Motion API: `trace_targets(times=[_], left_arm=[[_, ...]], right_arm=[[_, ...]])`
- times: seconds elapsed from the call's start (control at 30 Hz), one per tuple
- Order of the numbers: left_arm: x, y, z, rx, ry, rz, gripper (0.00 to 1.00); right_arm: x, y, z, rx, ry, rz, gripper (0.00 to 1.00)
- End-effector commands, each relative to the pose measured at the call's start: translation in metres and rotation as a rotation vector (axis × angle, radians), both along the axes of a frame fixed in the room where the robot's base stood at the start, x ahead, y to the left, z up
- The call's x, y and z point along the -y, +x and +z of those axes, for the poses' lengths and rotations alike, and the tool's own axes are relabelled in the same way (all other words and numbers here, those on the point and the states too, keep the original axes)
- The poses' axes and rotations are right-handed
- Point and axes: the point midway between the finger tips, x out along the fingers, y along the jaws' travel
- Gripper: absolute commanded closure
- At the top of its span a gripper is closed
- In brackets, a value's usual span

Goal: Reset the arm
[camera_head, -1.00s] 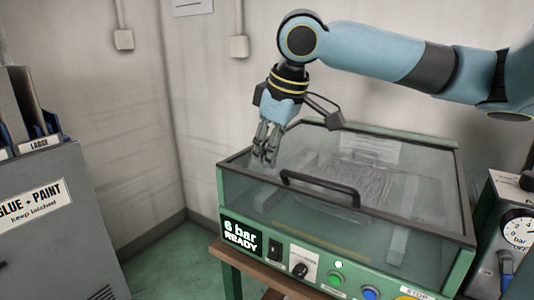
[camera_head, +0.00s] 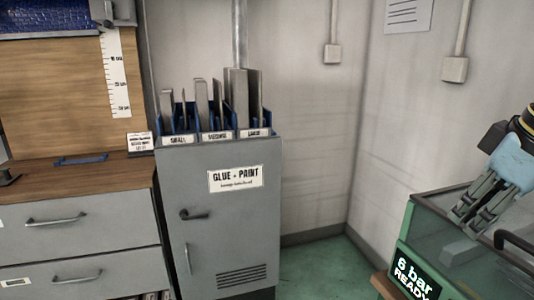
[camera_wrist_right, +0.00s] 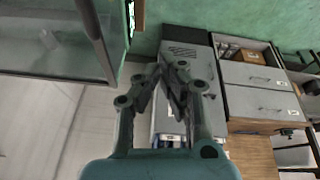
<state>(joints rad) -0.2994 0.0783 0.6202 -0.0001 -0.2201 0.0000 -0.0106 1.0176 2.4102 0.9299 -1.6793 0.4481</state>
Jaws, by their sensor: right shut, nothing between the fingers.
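I cannot tell from the head view whether the fingers touch the lid. Most of the right arm is outside the head view. My left gripper is in neither view.
A grey glue and paint cabinet (camera_head: 210,234) with labelled panel slots on top stands in the middle. A wooden-topped drawer bench (camera_head: 70,192) is on the left. Green floor (camera_head: 318,270) is free between cabinet and box. The box panel reads "6 bar READY".

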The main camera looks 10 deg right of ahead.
Motion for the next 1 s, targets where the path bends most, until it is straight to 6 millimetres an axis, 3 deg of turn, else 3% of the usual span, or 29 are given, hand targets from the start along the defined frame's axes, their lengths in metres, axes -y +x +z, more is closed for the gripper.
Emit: trace_targets(times=[0.03, 0.1, 0.2, 0.4, 0.63, 0.8, 1.0], left_arm=[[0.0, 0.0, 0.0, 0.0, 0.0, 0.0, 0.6], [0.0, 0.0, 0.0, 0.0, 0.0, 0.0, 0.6], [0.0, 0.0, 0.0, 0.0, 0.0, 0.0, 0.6], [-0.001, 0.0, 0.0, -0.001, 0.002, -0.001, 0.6], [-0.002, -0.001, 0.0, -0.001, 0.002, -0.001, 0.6], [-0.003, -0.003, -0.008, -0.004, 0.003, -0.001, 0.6], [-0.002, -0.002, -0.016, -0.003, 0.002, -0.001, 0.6]], right_arm=[[-0.016, -0.008, -0.026, -0.001, 0.034, 0.006, 1.0], [-0.033, -0.019, -0.058, 0.014, 0.056, 0.006, 1.0], [-0.052, -0.039, -0.093, 0.027, 0.062, -0.018, 1.0], [-0.07, -0.081, -0.135, 0.011, 0.035, -0.09, 1.0], [-0.08, -0.134, -0.164, -0.053, -0.029, -0.18, 1.0], [-0.07, -0.117, -0.239, -0.076, -0.038, -0.178, 1.0], [-0.062, -0.119, -0.339, -0.114, -0.038, -0.19, 1.0]])
